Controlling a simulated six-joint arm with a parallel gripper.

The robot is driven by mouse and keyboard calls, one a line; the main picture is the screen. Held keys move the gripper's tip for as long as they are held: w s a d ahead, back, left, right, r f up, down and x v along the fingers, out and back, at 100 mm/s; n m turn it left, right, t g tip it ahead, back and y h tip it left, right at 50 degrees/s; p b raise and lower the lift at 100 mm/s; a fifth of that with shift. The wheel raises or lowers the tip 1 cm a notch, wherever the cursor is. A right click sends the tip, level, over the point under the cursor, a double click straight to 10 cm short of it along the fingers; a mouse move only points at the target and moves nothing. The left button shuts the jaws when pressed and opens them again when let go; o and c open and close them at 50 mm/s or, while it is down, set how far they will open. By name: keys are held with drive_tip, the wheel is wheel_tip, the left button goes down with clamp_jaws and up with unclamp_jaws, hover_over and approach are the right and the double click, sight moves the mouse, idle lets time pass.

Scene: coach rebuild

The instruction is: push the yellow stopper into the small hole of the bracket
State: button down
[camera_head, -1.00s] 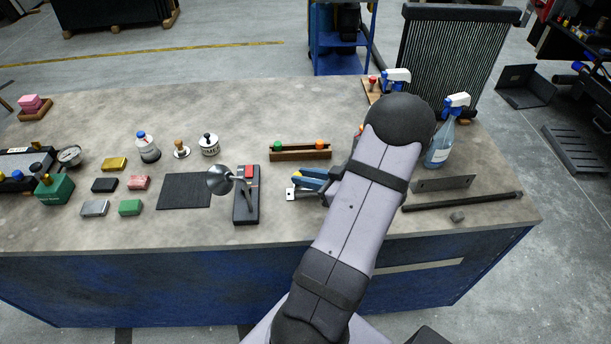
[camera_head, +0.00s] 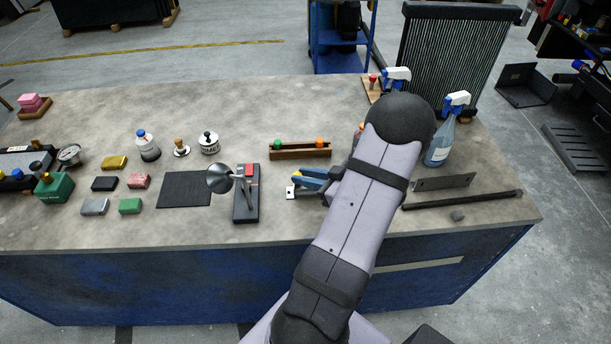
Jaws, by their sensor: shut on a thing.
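The blue fingers of my gripper (camera_head: 305,180) reach out to the left from behind my arm. A small yellow spot at their tips seems to be the yellow stopper (camera_head: 296,181), with the fingers shut on it. I cannot tell whether the stopper touches the bracket or sits in the small hole.
A wooden rack (camera_head: 287,155) with a green and an orange stopper stands behind the gripper. A lamp with a dark base (camera_head: 246,210) stands close on the left. A spray bottle (camera_head: 440,146), a flat metal bar (camera_head: 443,184) and a dark rod (camera_head: 463,201) are right of my arm.

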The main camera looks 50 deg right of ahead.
drive_tip(key=shift+f, duration=0.35)
drive_tip(key=c, duration=1)
unclamp_jaws()
drive_tip(key=shift+c, duration=0.2)
drive_tip(key=shift+r, duration=0.15)
wheel_tip(320, 180, up, 6)
drive_tip(key=p, duration=0.6)
drive_tip(key=shift+c, duration=0.7)
